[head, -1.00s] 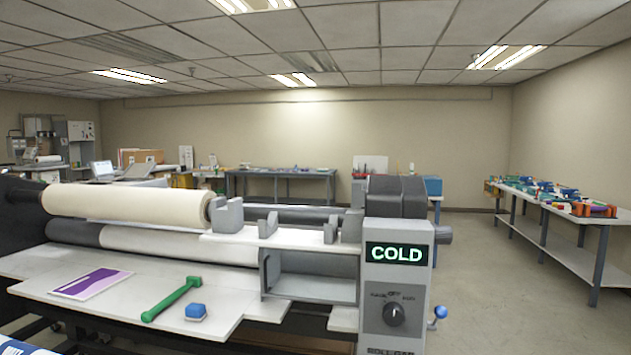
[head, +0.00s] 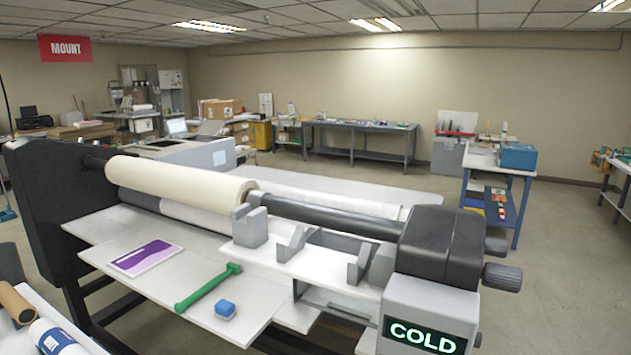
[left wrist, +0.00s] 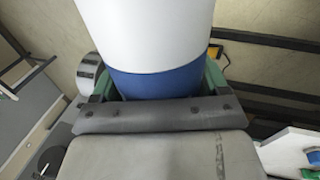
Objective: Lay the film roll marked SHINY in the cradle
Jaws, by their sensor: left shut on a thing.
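In the left wrist view my left gripper (left wrist: 158,88) is shut around a white roll with a blue band (left wrist: 155,40). No marking can be read on the roll, so I cannot tell whether it says SHINY. The left gripper cannot be made out in the head view. The cradle (head: 292,243), grey notched supports on a white shelf, is at the front of the laminator, left of the COLD display (head: 424,337). No roll lies in it. My right gripper is not in view.
A cream roll (head: 180,180) sits on the laminator's upper bar. A roll with a blue label (head: 57,339) shows at the lower left.

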